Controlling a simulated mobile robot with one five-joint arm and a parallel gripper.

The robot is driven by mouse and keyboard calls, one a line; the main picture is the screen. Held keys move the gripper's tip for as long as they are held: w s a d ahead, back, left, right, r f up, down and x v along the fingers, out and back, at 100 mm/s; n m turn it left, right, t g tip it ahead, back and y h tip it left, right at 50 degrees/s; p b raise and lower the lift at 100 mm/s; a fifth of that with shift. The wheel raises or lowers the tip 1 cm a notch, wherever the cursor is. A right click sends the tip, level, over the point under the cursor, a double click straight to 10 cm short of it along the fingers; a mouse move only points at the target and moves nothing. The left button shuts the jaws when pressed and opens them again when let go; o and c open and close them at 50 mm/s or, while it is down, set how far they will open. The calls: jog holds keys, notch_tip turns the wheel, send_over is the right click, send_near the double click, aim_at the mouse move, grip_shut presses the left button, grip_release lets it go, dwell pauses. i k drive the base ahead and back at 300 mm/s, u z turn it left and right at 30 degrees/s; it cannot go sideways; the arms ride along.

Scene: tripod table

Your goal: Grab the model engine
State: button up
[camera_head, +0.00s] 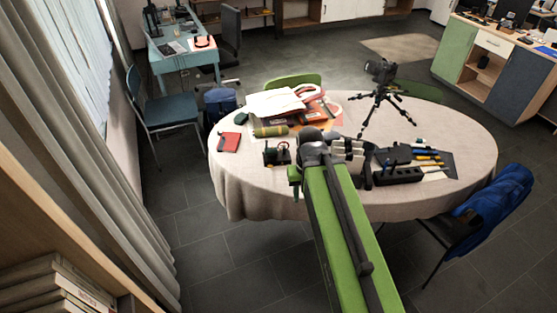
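A small dark device with upright parts and a bit of red, which looks like the model engine (277,154), stands near the front left edge of the round table (237,184). It is just left of the end of my green arm. My arm reaches up from the bottom of the picture to a dark joint over the table's front.
A camera on a tripod (380,95) stands at the back. Papers and books (277,103), a green roll (270,131) and a red notebook (229,142) lie left. A black holder (398,175) and pens lie right. A chair with a blue jacket (497,200) is at the right.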

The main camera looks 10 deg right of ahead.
aim_at(273, 155)
jog(key=u, duration=0.05)
jog(key=k, duration=0.35)
jog(key=z, duration=0.15)
jog(key=i, duration=1)
jog(key=u, duration=0.65)
jog(key=i, duration=0.8)
jog(key=u, duration=0.7)
